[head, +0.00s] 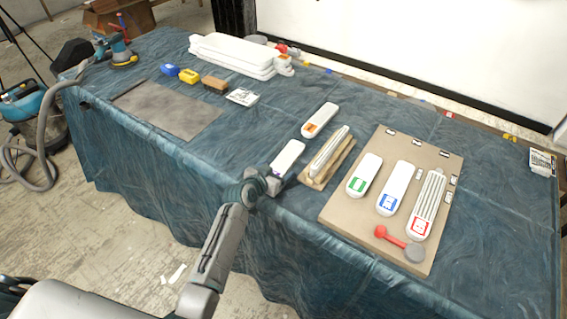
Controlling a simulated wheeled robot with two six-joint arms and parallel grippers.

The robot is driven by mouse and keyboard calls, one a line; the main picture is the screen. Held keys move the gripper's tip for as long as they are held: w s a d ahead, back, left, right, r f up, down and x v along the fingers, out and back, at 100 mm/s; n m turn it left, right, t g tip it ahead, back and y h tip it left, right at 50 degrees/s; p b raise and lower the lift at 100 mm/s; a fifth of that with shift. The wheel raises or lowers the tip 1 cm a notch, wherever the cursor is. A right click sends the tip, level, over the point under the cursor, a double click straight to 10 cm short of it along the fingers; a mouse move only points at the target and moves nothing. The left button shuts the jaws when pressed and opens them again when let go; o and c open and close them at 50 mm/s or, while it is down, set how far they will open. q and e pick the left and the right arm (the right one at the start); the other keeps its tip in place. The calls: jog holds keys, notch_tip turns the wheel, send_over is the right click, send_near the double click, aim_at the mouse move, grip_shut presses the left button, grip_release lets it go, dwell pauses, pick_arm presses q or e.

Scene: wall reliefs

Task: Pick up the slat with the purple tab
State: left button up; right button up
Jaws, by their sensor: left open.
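A white slat (289,152) with a faint purple tint lies on the teal cloth near the table's front edge. My left gripper (270,181) is open at the near end of this slat and hides that end. I cannot tell whether the fingers touch it, and the tab itself is not clear. A white slat with an orange tab (312,127) lies behind it. Slats with green (357,185), blue (387,202) and red (419,226) tabs lie on a tan board to the right. My right gripper is out of view.
A ribbed piece (331,147) lies on a small wooden board just right of the purple slat. A red and grey tool (397,242) lies on the tan board (345,217). A grey mat (170,112) and a white stack (235,54) are farther left.

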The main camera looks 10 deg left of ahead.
aim_at(273, 164)
pick_arm(q)
jog(key=c, duration=1.1)
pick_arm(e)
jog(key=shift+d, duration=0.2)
